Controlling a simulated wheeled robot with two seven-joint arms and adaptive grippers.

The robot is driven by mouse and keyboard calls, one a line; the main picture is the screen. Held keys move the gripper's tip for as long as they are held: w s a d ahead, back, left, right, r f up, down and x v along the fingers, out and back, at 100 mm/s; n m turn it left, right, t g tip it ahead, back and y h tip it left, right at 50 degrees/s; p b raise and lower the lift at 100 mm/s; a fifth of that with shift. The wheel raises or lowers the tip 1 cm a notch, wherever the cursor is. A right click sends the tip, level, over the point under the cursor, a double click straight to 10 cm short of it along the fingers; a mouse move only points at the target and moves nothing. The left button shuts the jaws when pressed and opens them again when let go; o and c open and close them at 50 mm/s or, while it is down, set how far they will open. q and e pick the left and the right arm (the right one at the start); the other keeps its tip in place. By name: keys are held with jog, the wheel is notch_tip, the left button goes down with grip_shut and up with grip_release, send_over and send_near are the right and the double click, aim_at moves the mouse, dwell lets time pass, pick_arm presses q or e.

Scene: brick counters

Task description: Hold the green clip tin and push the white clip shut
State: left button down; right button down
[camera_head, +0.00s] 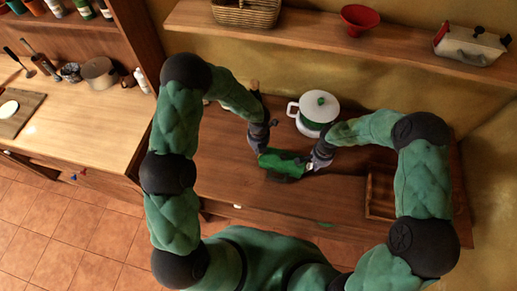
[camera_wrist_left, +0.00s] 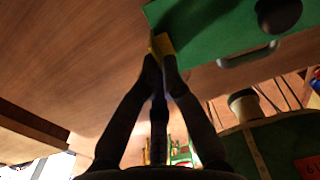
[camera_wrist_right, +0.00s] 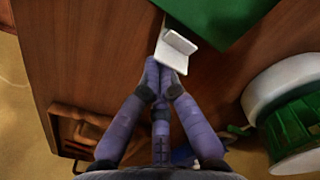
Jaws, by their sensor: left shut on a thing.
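The green clip tin (camera_head: 283,161) is on the brown counter between my two grippers. In the left wrist view the tin (camera_wrist_left: 215,30) has a yellow piece (camera_wrist_left: 163,44) at its edge, and my left gripper (camera_wrist_left: 161,64) is shut there, at the tin's side. In the right wrist view the white clip (camera_wrist_right: 176,47) sticks out from the edge of the green tin (camera_wrist_right: 222,15). My right gripper (camera_wrist_right: 159,68) has its fingertips together, right at the clip's lower end; whether they press on it I cannot tell. In the head view the clip is too small to tell.
A wooden tray (camera_head: 379,194) is on the right.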

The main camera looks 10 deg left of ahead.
jog(key=shift+w+a, duration=0.1)
jog(key=shift+a, duration=0.85)
notch_tip(320, 180, up, 8)
jog(key=d, duration=0.1)
jog(key=shift+d, duration=0.15)
pick_arm(q)
jog(key=c, duration=1.3)
grip_release()
notch_tip(320, 180, up, 12)
